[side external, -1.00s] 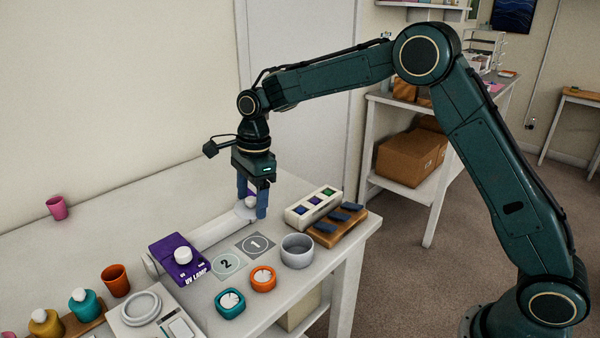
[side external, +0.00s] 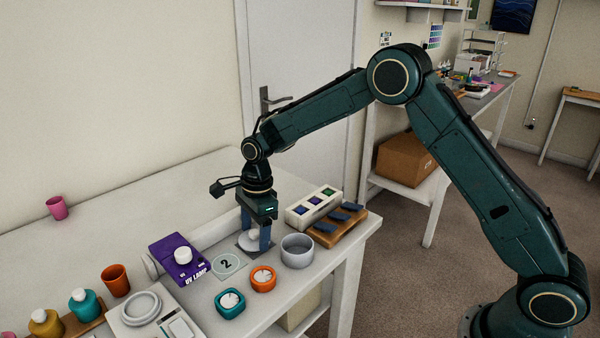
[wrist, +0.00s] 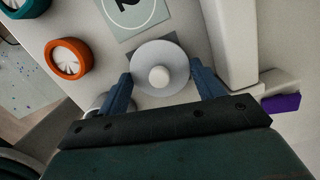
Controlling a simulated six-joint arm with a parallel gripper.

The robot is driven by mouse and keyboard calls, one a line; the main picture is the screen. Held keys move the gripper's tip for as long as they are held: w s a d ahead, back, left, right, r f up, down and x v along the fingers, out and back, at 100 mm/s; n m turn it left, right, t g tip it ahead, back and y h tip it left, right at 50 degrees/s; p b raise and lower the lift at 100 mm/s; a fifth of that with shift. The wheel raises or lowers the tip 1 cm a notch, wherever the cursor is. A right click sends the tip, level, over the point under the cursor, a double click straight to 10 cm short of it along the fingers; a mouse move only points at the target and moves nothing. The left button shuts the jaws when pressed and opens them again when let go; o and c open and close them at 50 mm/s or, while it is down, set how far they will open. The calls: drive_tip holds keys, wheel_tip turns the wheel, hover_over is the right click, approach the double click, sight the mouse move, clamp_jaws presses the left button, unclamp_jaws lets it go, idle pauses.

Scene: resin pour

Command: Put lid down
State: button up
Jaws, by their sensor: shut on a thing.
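The lid is a pale grey disc with a white knob. In the wrist view the lid (wrist: 174,52) sits between my fingers, with the grey square marker (wrist: 137,49) partly visible beneath it. In the side view the lid (side external: 251,249) is low over the square marker beside the "2" marker, partly hidden by my fingers. My gripper (side external: 256,241) points straight down and is shut on the lid's rim. I cannot tell whether the lid touches the table. An open grey pot (side external: 297,252) stands just to the right.
The "2" marker (side external: 227,266) is bare. The purple UV lamp (side external: 176,262) with a white knob stands to the left. A white box with coloured squares (side external: 314,207) and a wooden rack (side external: 336,228) are behind the pot.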

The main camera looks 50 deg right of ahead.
drive_tip(key=shift+f, duration=0.4)
drive_tip(key=shift+f, duration=0.15)
drive_tip(key=o, duration=0.9)
drive_tip(key=shift+o, duration=0.2)
drive_tip(key=shift+r, duration=0.2)
wheel_tip(320, 180, up, 12)
drive_tip(key=d, duration=0.1)
drive_tip(key=shift+s+d, duration=0.15)
drive_tip(key=shift+d, duration=0.05)
drive_tip(key=shift+f, duration=0.1)
